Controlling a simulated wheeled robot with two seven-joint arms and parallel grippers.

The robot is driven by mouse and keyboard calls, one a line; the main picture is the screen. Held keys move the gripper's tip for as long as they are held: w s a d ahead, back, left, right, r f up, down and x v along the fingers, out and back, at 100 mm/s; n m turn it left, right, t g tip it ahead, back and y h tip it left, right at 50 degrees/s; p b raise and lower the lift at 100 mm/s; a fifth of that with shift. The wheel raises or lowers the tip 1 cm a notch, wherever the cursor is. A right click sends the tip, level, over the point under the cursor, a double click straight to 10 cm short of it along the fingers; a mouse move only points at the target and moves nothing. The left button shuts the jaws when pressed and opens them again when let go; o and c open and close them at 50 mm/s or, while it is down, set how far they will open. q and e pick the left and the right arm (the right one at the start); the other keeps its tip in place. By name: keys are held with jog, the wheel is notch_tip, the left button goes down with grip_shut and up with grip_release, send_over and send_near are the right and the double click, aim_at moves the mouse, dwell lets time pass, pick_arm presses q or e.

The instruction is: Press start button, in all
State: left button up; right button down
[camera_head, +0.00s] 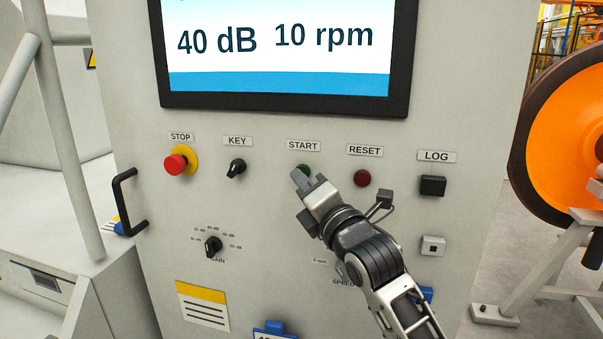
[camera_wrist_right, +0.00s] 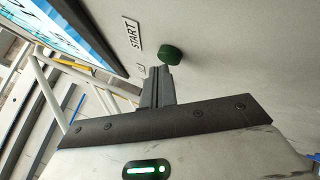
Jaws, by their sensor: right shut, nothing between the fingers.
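The green START button (camera_head: 304,169) sits on the grey panel under its START label (camera_head: 303,146); my right gripper hides part of it in the head view. In the right wrist view the button (camera_wrist_right: 171,54) stands just beyond the fingertips, beside the START label (camera_wrist_right: 132,34). My right gripper (camera_head: 301,180) is shut and empty, its tips in front of the button. I cannot tell whether the tips touch it. In the right wrist view the closed fingers (camera_wrist_right: 158,78) point at the button. My left gripper is not in view.
The red RESET button (camera_head: 362,178) is close on the right. The key switch (camera_head: 237,167) and red STOP button (camera_head: 175,164) are on the left. A screen (camera_head: 285,97) is above, and a black handle (camera_head: 123,200) juts out at the panel's left edge.

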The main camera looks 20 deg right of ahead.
jog(key=shift+w+d, duration=0.25)
jog(key=shift+w, duration=0.1)
dwell(0.6)
jog(key=shift+s, duration=0.1)
jog(key=shift+s+a+p, duration=0.45)
jog(key=shift+s+a, duration=0.05)
jog(key=shift+s, duration=0.1)
jog(key=s+a, duration=0.2)
jog(key=s+p, duration=0.1)
jog(key=s, duration=0.1)
jog(key=shift+s+a, duration=0.1)
jog(key=shift+a, duration=0.3)
jog(key=shift+f, duration=0.1)
dwell(0.7)
